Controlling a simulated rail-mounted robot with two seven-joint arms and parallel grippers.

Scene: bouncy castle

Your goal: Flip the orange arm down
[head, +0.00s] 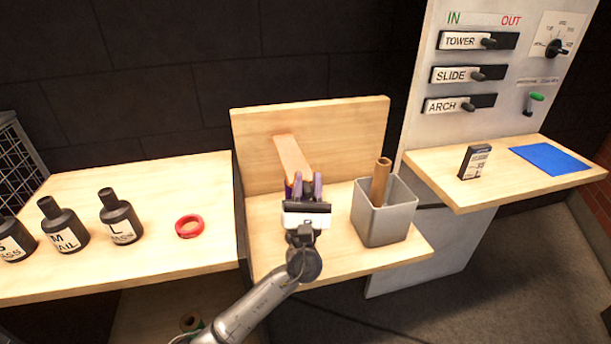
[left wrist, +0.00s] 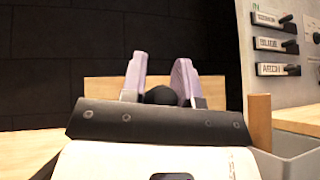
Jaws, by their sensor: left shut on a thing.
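The orange arm (head: 291,155) is a flat orange-tan bar in front of the upright wooden back panel of the middle stand. Its lower end meets my left gripper (head: 303,186), which hides that end. In the left wrist view, the purple fingers of my left gripper (left wrist: 160,82) stand on either side of a round black knob (left wrist: 160,95). The gripper is shut on this end of the orange arm. The rest of the bar is not visible in that view. My right gripper is not in view.
A grey square bin (head: 384,222) with a brown tube (head: 381,182) stands close right of my gripper. Black bottles (head: 121,217) and a red ring (head: 189,226) are on the left table. A switch panel (head: 480,100) rises at the right.

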